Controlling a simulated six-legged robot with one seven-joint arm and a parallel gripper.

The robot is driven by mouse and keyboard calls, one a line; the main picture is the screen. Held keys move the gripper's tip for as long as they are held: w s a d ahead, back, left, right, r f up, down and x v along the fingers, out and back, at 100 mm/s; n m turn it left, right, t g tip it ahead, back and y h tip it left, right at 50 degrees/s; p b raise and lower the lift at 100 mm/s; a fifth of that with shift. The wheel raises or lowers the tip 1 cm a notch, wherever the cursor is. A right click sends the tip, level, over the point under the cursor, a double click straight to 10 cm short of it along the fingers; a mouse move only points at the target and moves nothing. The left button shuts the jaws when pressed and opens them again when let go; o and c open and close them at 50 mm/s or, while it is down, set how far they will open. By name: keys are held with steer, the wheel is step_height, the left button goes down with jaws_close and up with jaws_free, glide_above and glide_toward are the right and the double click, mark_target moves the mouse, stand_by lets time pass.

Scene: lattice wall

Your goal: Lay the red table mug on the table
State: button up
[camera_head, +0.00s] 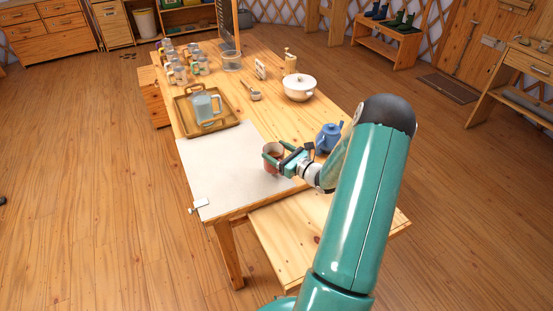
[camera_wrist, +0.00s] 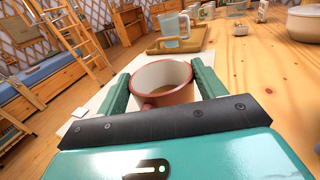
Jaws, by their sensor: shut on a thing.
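The red mug (camera_head: 273,158) is upright between the fingers of my gripper (camera_head: 279,154), over the near right part of the white mat on the table (camera_head: 240,219). In the wrist view the mug (camera_wrist: 163,80) shows its pale inside and red rim, with something brownish at the bottom. My gripper (camera_wrist: 160,88) is shut on it, one green finger on each side. I cannot tell whether the mug's base touches the mat, since its lower part is partly hidden.
A blue teapot (camera_head: 329,138) stands just right of my gripper. A wooden tray (camera_head: 186,118) with a clear jug (camera_head: 206,106) lies beyond the white mat (camera_head: 215,172).

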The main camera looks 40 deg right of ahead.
steer(key=shift+w+d+f, duration=0.15)
steer(key=shift+w+f, duration=0.3)
steer(key=shift+f, duration=1.5)
steer(key=o, duration=1.2)
steer(key=shift+f, duration=0.15)
steer(key=shift+c, duration=0.2)
